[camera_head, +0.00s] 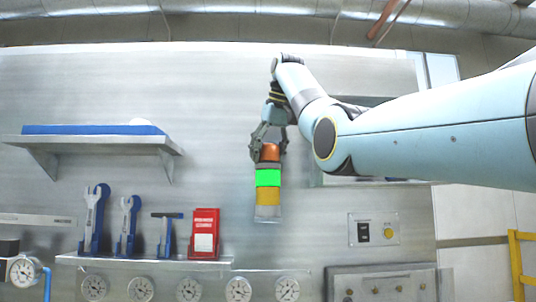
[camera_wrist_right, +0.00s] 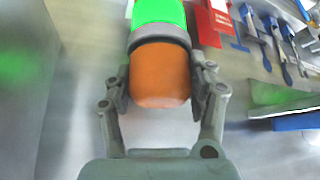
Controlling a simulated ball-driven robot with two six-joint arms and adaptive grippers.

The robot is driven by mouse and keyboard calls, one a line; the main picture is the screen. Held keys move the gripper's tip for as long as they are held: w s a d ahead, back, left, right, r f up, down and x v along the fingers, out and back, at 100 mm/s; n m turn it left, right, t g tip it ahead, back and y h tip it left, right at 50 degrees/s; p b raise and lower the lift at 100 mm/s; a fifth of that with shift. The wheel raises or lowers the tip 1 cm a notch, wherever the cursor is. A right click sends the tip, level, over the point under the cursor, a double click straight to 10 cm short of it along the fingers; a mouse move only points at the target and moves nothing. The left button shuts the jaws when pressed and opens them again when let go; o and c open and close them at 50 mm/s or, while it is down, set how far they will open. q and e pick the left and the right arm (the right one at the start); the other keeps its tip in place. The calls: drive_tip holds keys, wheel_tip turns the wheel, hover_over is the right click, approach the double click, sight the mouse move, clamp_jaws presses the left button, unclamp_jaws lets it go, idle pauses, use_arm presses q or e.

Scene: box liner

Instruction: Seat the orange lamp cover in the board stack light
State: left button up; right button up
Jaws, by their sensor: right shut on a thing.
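The stack light is mounted on the grey board, with a green segment (camera_head: 268,178) above an amber segment (camera_head: 268,196) and a grey base. The orange lamp cover (camera_head: 270,153) is at the top of the stack, in line with it. My right gripper (camera_head: 269,156) comes from above and is shut on the cover. In the right wrist view the orange cover (camera_wrist_right: 160,76) sits between the two fingers, against a dark grey ring (camera_wrist_right: 160,36) next to the green segment. I cannot tell whether the cover is fully seated. My left gripper is not in view.
A shelf (camera_head: 95,143) with a blue top is at left. Below are wrenches (camera_head: 93,218), a hammer (camera_head: 166,234) and a red box (camera_head: 204,233) on a ledge above several gauges. A switch plate (camera_head: 374,229) is at right. The board around the stack is clear.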

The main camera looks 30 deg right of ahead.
drive_tip(key=shift+f, duration=0.9)
drive_tip(key=shift+a, duration=0.1)
drive_tip(key=o, duration=1.2)
drive_tip(key=shift+o, duration=0.2)
drive_tip(key=shift+d+r, duration=0.15)
drive_tip(key=shift+d, duration=0.05)
drive_tip(key=shift+r, duration=0.1)
